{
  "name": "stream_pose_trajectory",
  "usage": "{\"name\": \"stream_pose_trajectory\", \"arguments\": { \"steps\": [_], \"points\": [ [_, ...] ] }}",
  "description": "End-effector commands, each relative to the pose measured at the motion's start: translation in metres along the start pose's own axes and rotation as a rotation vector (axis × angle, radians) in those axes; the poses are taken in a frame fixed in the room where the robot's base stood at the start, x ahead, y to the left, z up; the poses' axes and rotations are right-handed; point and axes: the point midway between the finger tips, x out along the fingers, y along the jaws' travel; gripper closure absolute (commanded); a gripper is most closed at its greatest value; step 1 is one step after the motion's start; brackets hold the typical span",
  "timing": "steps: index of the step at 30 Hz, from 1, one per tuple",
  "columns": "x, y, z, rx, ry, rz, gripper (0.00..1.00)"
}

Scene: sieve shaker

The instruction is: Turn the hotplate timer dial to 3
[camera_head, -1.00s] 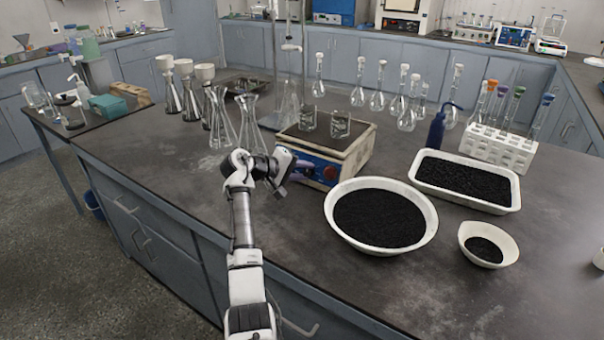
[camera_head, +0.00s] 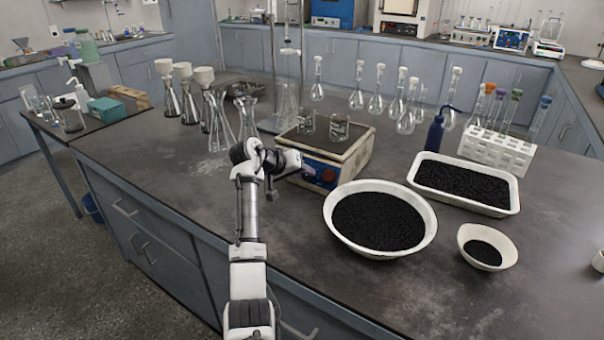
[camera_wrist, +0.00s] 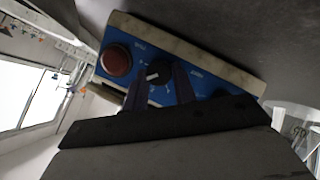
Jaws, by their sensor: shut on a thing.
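The hotplate (camera_head: 352,158) stands on the dark bench with two glass beakers on top. Its blue front panel (camera_wrist: 205,82) carries a black dial (camera_wrist: 158,71) with a pale pointer line, and a larger red knob (camera_wrist: 116,61) beside it. In the wrist view my gripper (camera_wrist: 160,84) has a dark finger on each side of the black dial and is shut on it. The fingers cover part of the dial's scale, and the numbers are too small to read. In the head view my gripper (camera_head: 306,172) is at the left part of the hotplate's front.
A large white bowl of black grains (camera_head: 333,226) stands close to the right of my gripper. A white tray (camera_head: 416,184) and a small bowl (camera_head: 513,246) lie farther right. Glass flasks (camera_head: 221,138) stand left of the hotplate. The bench's front left is clear.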

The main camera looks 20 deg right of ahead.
Motion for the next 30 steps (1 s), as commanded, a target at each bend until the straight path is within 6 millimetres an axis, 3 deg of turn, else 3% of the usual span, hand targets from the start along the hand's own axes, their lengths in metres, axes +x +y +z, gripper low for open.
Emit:
{"name": "stream_pose_trajectory", "arguments": {
  "steps": [14,15,19,30],
  "points": [
    [0.0002,-0.0003,0.0006,0.01,-0.002,-0.004,0.96],
    [0.0002,-0.0003,0.0007,0.01,-0.003,-0.004,0.68],
    [0.0002,-0.0002,0.0005,0.009,-0.002,-0.004,0.52],
    [-0.0054,-0.0005,0.0,0.009,0.0,-0.004,0.52]
  ]
}}
